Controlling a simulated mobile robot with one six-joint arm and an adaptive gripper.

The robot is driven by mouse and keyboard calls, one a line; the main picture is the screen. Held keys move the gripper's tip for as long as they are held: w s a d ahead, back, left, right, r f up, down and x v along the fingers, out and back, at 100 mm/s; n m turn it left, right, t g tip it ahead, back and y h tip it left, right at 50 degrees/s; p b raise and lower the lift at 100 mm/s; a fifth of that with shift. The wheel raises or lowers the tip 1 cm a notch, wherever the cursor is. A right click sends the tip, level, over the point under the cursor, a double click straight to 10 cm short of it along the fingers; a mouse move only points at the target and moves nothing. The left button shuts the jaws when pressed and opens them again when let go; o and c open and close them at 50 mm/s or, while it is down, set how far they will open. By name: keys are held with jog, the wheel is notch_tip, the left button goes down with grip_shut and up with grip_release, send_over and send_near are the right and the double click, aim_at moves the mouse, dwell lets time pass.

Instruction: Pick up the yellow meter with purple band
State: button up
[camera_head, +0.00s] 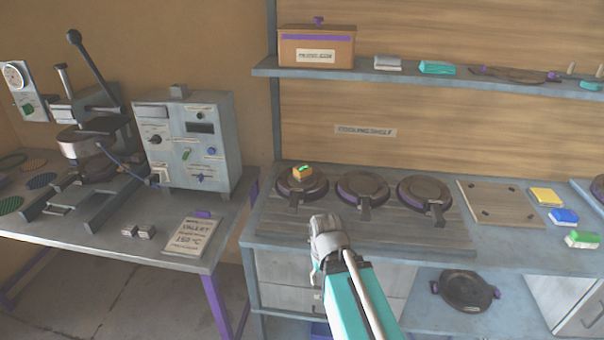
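A small yellow-orange block with a green patch on top (302,172) sits on the leftmost round dark plate (290,194) on the bench. It looks like the meter, but I cannot make out a purple band at this size. My gripper (326,232) is at the end of my teal arm, in front of the bench, below and to the right of the block and apart from it. Its fingers are not clearly visible, so I cannot tell if it is open or shut.
Two more round plates (362,189) (424,193) and a wooden board (500,204) stand to the right. Yellow, blue and green-white blocks (545,197) (564,216) (582,240) lie beyond. A shelf (460,80) hangs above. A press (88,140) and control box (188,142) are left.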

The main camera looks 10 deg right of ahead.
jog(key=shift+d, duration=0.15)
jog(key=shift+d, duration=0.25)
